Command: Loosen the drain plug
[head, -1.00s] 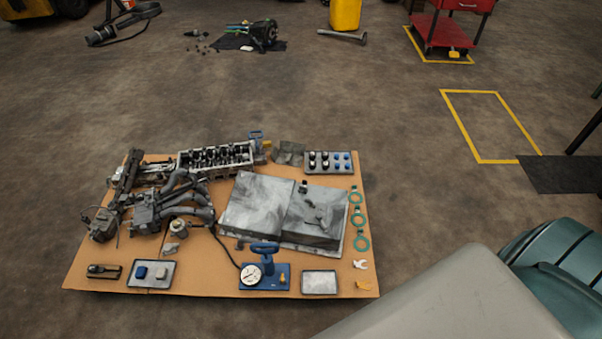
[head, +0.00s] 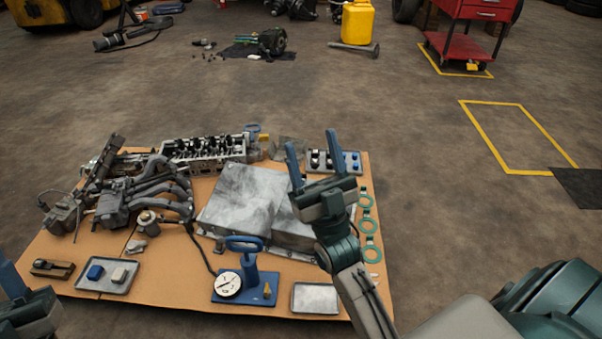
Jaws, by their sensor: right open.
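A grey metal pan (head: 245,195) lies upside down on the cardboard mat, with a lower step on its right side. I cannot make out the drain plug; my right gripper and forearm cover much of the lower step. My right gripper (head: 312,148) is open and empty, its two blue fingers pointing up and away, in front of the pan's right part in the picture. My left gripper (head: 12,282) shows only partly at the lower left edge, left of the mat's small parts; its jaw opening cannot be judged.
The cardboard mat (head: 165,285) also holds a cylinder head (head: 205,150), manifold parts (head: 150,190), a blue hand pump with gauge (head: 248,280), trays and green rings (head: 369,226).

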